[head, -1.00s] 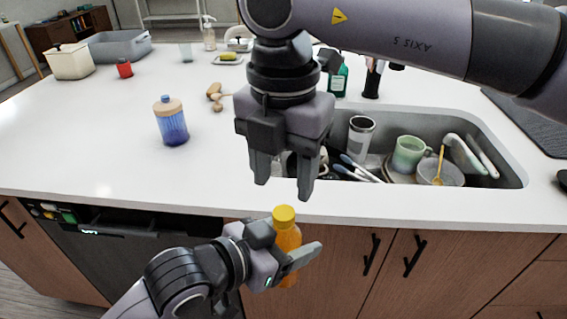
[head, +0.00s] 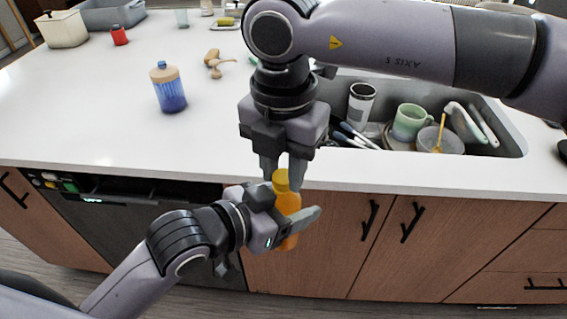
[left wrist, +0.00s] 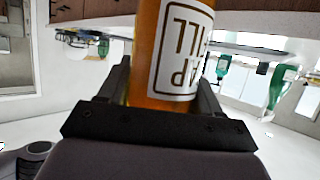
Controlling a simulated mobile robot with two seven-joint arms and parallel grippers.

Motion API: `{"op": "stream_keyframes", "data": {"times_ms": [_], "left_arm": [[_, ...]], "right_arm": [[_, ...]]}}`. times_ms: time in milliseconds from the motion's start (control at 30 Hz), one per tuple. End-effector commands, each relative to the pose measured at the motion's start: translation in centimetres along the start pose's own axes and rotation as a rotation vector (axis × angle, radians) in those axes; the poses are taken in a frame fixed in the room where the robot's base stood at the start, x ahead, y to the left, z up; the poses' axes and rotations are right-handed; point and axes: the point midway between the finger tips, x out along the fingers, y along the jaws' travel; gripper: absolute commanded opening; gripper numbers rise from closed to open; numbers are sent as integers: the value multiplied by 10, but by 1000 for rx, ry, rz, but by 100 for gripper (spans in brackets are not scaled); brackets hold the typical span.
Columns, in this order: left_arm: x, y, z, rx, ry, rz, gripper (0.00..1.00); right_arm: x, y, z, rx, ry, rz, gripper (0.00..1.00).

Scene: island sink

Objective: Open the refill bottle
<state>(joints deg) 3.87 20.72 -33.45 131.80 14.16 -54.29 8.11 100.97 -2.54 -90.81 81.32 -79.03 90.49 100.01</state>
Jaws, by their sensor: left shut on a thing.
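The refill bottle (head: 287,205) is orange with a yellow cap (head: 281,180). My left gripper (head: 292,222) is shut on its body and holds it upright in front of the counter edge. In the left wrist view the orange bottle (left wrist: 146,50), with a white label, stands between the fingers. My right gripper (head: 282,180) points down over the bottle, its two fingers apart at either side of the cap. I cannot tell whether they touch the cap.
The sink (head: 505,120) holds a grey tumbler (head: 361,104), a green mug (head: 409,121) and other dishes. Cabinet doors and a dishwasher are below.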

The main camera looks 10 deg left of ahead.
Motion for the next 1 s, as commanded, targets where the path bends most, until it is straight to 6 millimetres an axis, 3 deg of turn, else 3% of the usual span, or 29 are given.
{"op": "stream_keyframes", "data": {"times_ms": [33,100,433,800,1000], "left_arm": [[0,0,-1,0,2,0,0],[0,0,-1,0,2,0,0],[0,0,-1,0,2,0,0],[0,0,-1,0,4,0,0],[-1,-4,0,-9,3,-18,0]], "right_arm": [[0,0,0,0,0,0,38],[0,0,0,0,0,0,57],[-2,0,0,0,0,1,57],[-44,0,0,0,-2,1,57],[-41,3,-7,-21,38,18,57]]}}
